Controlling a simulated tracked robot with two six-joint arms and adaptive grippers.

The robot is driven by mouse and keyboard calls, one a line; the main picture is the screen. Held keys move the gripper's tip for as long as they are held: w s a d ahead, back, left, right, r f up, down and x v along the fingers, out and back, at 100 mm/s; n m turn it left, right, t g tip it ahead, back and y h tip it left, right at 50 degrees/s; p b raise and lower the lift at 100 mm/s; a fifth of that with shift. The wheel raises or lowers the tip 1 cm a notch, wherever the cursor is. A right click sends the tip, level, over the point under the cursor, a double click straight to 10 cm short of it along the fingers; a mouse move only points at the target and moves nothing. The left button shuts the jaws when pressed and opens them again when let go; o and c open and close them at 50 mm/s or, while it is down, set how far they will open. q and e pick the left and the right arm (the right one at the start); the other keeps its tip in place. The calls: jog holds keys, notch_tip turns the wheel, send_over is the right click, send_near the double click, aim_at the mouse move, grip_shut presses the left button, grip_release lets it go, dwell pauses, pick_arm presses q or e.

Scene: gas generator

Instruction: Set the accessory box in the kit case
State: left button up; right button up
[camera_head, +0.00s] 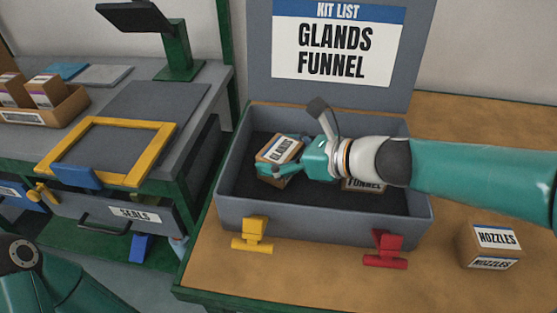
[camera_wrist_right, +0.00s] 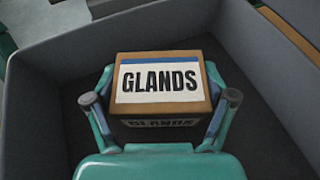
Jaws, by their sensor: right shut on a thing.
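The grey kit case (camera_head: 325,223) stands open on the wooden bench top, its lid raised at the back with a list reading GLANDS and FUNNEL. My right gripper (camera_head: 296,158) is inside the case, shut on the brown GLANDS box (camera_head: 278,153) in its left part. The right wrist view shows the box (camera_wrist_right: 160,85) between the two fingers, with the dark case floor around it. I cannot tell whether the box touches the floor. A FUNNEL box (camera_head: 364,185) lies in the case, mostly hidden by my right arm. My left gripper is out of view.
A NOZZLES box (camera_head: 490,246) stands on the bench at right. Yellow (camera_head: 253,234) and red (camera_head: 385,249) latches are at the case front. On the left are a yellow frame (camera_head: 104,151), a SEALS drawer (camera_head: 135,214) and a carton tray (camera_head: 45,112).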

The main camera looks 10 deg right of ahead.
jog(key=shift+f, duration=0.1)
jog(key=o, duration=1.1)
jog(key=shift+o, duration=0.2)
jog(key=shift+s+d+r, duration=0.1)
jog(key=shift+r, duration=0.1)
jog(key=p+v, duration=0.3)
jog(key=v, duration=0.8)
jog(key=shift+s+d, duration=0.25)
jog(key=shift+s, duration=0.1)
